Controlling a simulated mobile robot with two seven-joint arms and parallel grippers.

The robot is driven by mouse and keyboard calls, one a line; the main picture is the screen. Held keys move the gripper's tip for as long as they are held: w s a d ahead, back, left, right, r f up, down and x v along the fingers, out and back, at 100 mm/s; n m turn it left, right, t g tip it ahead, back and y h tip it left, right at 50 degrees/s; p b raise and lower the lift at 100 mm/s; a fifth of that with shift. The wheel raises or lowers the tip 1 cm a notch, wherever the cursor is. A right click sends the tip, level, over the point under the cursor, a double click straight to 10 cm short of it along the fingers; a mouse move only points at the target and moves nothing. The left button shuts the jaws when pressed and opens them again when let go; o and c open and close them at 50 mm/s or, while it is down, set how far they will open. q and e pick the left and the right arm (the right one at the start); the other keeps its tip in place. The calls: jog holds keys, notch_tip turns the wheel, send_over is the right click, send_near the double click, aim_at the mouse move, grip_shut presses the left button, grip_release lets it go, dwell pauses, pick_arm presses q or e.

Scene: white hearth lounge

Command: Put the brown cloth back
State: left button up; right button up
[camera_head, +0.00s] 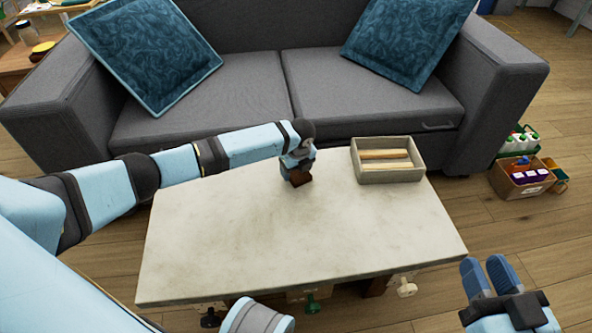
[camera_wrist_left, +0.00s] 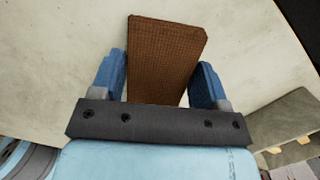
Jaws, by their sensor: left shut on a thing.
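The brown cloth (camera_head: 299,180) shows as a small dark brown patch under my left gripper (camera_head: 298,165) in the head view, over the back middle of the pale table (camera_head: 240,240). In the left wrist view the cloth (camera_wrist_left: 166,58) is a stiff-looking, woven brown piece between the two blue fingers of my left gripper (camera_wrist_left: 161,80), which is shut on it. I cannot tell whether its lower edge touches the tabletop. My right gripper (camera_head: 488,275) is empty beyond the table's right front corner; its fingers lie close together, and their gap is unclear.
A grey open box (camera_head: 390,175) with light wooden bars stands at the table's back right; its corner shows in the wrist view (camera_wrist_left: 285,122). A grey sofa (camera_head: 225,92) stands behind the table. A cardboard box (camera_head: 522,182) sits on the floor at right. The table's front is clear.

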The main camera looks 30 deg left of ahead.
pick_arm(q)
jog(key=shift+f, duration=0.1)
jog(key=o, duration=0.7)
jog(key=shift+o, duration=1)
